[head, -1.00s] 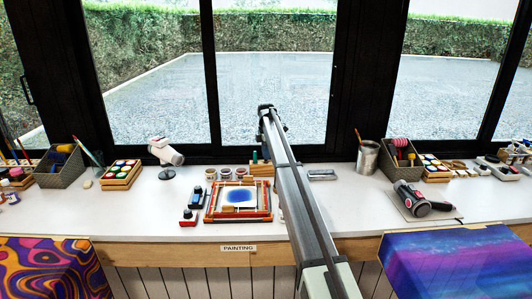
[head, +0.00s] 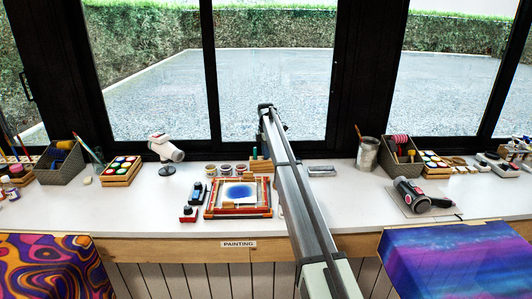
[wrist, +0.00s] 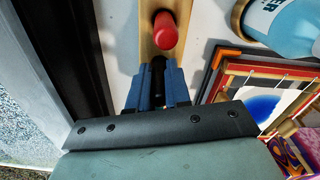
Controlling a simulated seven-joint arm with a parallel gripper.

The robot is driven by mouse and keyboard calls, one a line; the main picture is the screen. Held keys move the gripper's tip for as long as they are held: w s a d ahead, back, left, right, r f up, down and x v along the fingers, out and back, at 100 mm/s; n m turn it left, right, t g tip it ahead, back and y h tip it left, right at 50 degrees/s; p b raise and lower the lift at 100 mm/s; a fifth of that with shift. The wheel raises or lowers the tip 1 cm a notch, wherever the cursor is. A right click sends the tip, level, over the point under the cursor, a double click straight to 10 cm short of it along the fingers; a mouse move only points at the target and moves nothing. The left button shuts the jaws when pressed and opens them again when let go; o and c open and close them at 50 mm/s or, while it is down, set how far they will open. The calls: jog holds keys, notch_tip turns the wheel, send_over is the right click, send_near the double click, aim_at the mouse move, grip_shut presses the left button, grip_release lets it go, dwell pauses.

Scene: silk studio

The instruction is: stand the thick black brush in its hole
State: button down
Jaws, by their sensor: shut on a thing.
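In the wrist view my gripper (wrist: 158,88) has its blue fingers closed around a dark piece, apparently the thick black brush (wrist: 158,70). Only a small part of the brush shows between the fingers. The wooden block (wrist: 148,48) lies just beyond the fingertips, and a red-handled tool (wrist: 165,30) stands in it. The brush's lower end and its hole are hidden, so I cannot tell whether it is in the hole. In the head view the block (head: 260,166) stands at the back of the counter, partly behind my arm, with a green handle (head: 254,153) upright in it.
A wooden frame with a blue print (head: 238,212) lies in front of the block. Small jars (head: 225,170) stand left of the block, and a blue bottle (wrist: 290,22) is near in the wrist view. A grey metal piece (head: 322,171) lies to the right. The window is close behind.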

jog(key=shift+f, duration=0.25)
dwell(0.3)
jog(key=c, duration=1)
grip_release()
notch_tip(320, 180, up, 14)
jog(key=shift+f, duration=0.1)
